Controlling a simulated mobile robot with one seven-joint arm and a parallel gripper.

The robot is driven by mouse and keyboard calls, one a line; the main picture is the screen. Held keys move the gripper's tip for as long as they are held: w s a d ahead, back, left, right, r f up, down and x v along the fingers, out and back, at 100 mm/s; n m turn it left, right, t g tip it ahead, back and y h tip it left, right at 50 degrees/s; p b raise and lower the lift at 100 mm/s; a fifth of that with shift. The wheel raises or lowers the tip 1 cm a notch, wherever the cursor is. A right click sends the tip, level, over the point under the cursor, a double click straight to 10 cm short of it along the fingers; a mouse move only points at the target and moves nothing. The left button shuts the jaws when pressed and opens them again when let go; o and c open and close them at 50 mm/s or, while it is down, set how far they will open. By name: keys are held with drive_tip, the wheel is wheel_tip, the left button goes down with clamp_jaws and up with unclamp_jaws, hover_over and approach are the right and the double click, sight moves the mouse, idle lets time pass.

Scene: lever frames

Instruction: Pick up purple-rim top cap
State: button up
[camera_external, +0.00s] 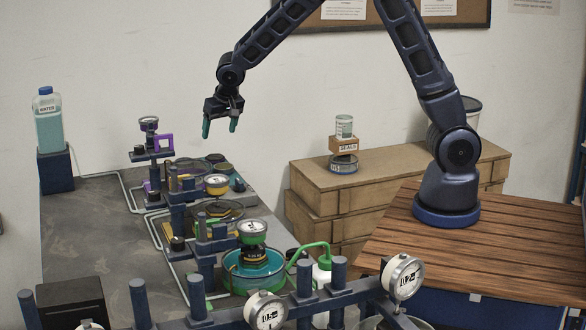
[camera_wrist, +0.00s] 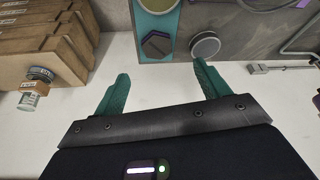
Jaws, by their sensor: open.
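My gripper (camera_external: 220,126) hangs in the air above the far end of the grey bench, fingers pointing down, open and empty. Its two teal fingers also show apart in the wrist view (camera_wrist: 160,72). A dark hexagonal piece with a purple edge (camera_wrist: 157,45) lies on a teal plate (camera_wrist: 150,22) beyond the fingertips; it may be the purple-rim top cap, but I cannot tell for sure. A round grey-topped piece with a dark rim (camera_wrist: 205,45) is just right of it. In the external view the cap cannot be clearly picked out among the crowded bench parts.
Blue posts, pipes and a teal bowl (camera_external: 235,275) crowd the bench. A water bottle (camera_external: 48,122) stands far left. Wooden drawers (camera_external: 400,172) stand to the right.

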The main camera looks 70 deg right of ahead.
sight(215, 156)
drive_tip(key=x, duration=1)
drive_tip(key=shift+s+d, duration=0.1)
drive_tip(key=shift+d, duration=0.15)
drive_tip(key=shift+r, duration=0.1)
drive_tip(key=c, duration=1.3)
